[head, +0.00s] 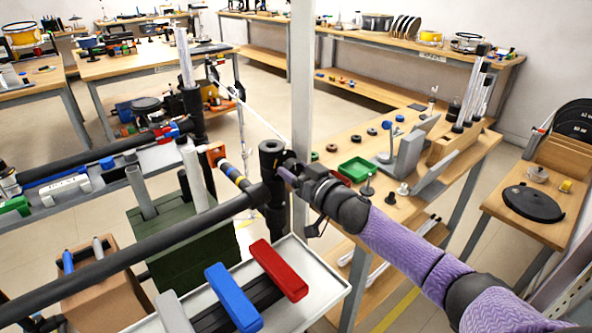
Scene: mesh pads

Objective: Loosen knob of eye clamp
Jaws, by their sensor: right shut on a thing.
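The eye clamp (272,160) looks like a black fitting on the dark upright, where the long black bar (150,240) from the lower left ends. My right gripper (289,172), at the end of the purple-sleeved arm from the lower right, is at the clamp's right side. It is shut on a small part there, which appears to be the clamp's knob. The knob is mostly hidden by the fingers, and its turn cannot be seen. My left gripper is not in view.
A pale post (302,90) stands just behind the clamp. A white tray (325,285) with red (278,270) and blue (233,298) handled pieces lies below. A wooden bench (345,150) with a green tray (357,169) is to the right. Open floor lies behind.

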